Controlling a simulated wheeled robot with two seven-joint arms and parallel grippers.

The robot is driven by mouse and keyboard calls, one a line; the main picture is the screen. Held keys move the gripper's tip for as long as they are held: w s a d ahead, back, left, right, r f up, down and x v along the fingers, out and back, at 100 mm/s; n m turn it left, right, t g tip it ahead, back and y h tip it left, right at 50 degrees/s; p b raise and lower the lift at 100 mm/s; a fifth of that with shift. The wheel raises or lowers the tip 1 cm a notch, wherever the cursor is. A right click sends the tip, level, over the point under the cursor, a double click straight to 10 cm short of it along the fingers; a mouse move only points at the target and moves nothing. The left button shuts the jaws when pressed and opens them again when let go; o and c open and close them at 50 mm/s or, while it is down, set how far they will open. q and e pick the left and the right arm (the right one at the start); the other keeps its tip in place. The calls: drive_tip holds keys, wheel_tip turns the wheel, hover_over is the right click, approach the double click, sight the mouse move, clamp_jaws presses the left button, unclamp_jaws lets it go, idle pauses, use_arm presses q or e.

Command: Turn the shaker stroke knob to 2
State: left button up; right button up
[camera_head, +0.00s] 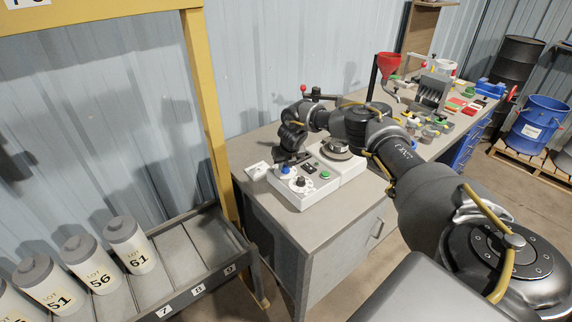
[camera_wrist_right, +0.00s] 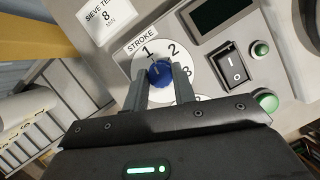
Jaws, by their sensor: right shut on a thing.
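The blue stroke knob (camera_wrist_right: 159,73) sits on a round white dial (camera_wrist_right: 178,62) marked STROKE, with 1 and 2 along its upper edge and more numbers to the right. A light mark on the knob appears to face roughly toward 1. My right gripper (camera_wrist_right: 161,84) is shut on the knob, one finger on each side. In the head view the knob (camera_head: 285,169) shows on the white shaker control box (camera_head: 303,196), with my right gripper (camera_head: 287,162) over it. My left gripper is not in view.
Beside the dial are a black rocker switch (camera_wrist_right: 233,66), green buttons (camera_wrist_right: 261,48) and a dark display (camera_wrist_right: 222,14). A card reading SIEVE TEST 8 MIN (camera_wrist_right: 106,16) lies beside the box. A rack with lot-labelled bottles (camera_head: 130,245) stands at the left.

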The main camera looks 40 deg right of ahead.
drive_tip(key=m, duration=0.1)
drive_tip(key=m+h, duration=0.1)
drive_tip(key=m, duration=0.1)
drive_tip(key=shift+w+a+m+g, duration=0.1)
drive_tip(key=shift+a+m+g, duration=0.05)
drive_tip(key=shift+m+g, duration=0.15)
drive_tip(key=m+b, duration=0.1)
drive_tip(key=m, duration=0.1)
drive_tip(key=shift+f+m+g+h, duration=0.15)
drive_tip(key=shift+m+g+h, duration=0.15)
drive_tip(key=shift+g+h, duration=0.1)
drive_tip(key=m+g+b, duration=0.1)
drive_tip(key=m+b, duration=0.2)
drive_tip(key=b, duration=0.2)
drive_tip(key=shift+w+h+b, duration=0.1)
drive_tip(key=shift+h+b, duration=0.2)
drive_tip(key=shift+h, duration=0.1)
drive_tip(key=shift+m+b, duration=0.7)
drive_tip(key=shift+b, duration=0.55)
drive_tip(key=shift+r, duration=0.2)
drive_tip(key=o, duration=1)
drive_tip(key=shift+g, duration=0.3)
